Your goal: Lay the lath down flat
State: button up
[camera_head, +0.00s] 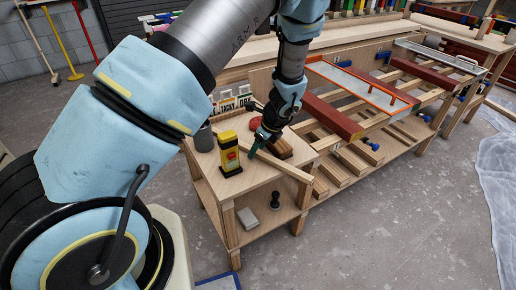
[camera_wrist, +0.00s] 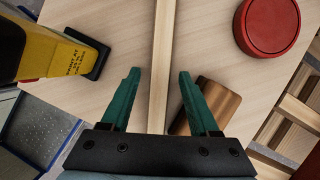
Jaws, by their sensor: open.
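The lath (camera_head: 285,165) is a long, thin strip of pale wood over the small wooden bench top (camera_head: 230,186). Its near end reaches to the bench's right corner in the head view. In the wrist view the lath (camera_wrist: 160,50) runs up the middle and looks narrow; I cannot tell for sure which face it rests on. My gripper (camera_head: 255,150) is low over the bench. In the wrist view its green fingers (camera_wrist: 158,74) are open, one on each side of the lath, with a gap on both sides. The lath's lower part is hidden behind the gripper's black mount.
A yellow and black container (camera_head: 229,153) stands left of the lath. A red round lid (camera_wrist: 268,25) and a brown wooden block (camera_wrist: 207,105) lie to its right, the block close to the right finger. A slatted rack with painted battens (camera_head: 333,117) adjoins the bench.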

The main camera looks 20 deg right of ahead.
jog(key=v, duration=1.1)
jog(key=shift+b, duration=0.4)
jog(key=shift+o, duration=0.4)
jog(key=shift+s+r, duration=0.1)
jog(key=shift+r, duration=0.35)
jog(key=p, duration=1)
send_over(263, 155)
notch_tip(263, 155, down, 6)
jog(key=shift+f, duration=0.2)
jog(key=shift+w+p+x, duration=0.1)
jog(key=shift+p+x, duration=0.25)
jog(key=shift+x, duration=1)
jog(key=shift+w+p+x, duration=0.15)
jog(key=shift+p+x, duration=0.2)
jog(key=shift+x, duration=1)
jog(key=shift+d, duration=0.1)
grip_shut()
